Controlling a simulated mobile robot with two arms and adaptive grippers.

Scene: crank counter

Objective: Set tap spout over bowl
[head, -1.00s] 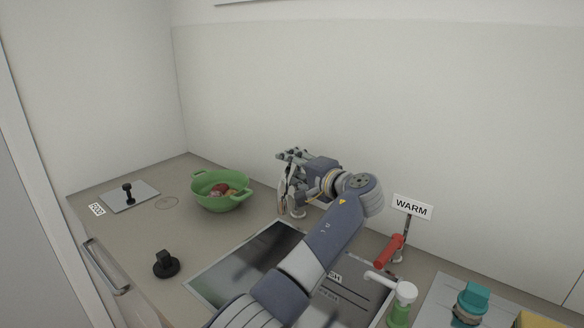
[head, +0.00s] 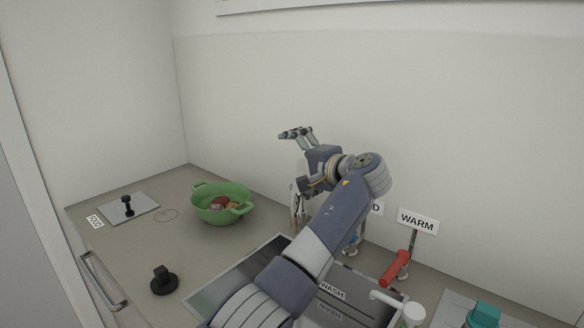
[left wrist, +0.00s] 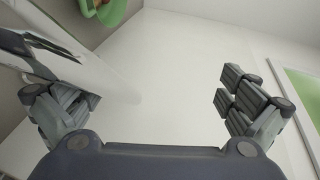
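The green bowl (head: 212,214) stands on the counter at the left in the head view, with red and yellow food in it. Its green rim also shows at the top of the left wrist view (left wrist: 112,12). A pale, shiny upright piece (head: 297,212), seemingly the tap spout, stands right of the bowl, partly hidden by my left arm. A large pale shape, likely the same spout, lies by the left finger in the left wrist view (left wrist: 95,75). My left gripper (head: 293,160) is open, fingers spread wide, with nothing between them. My right gripper is out of view.
A red lever (head: 395,268) stands by the WARM sign (head: 417,221). A white pump (head: 411,315) and teal-topped item (head: 485,314) are at the lower right. A black knob (head: 164,280) stands at front left. The sink (head: 235,278) lies under my arm.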

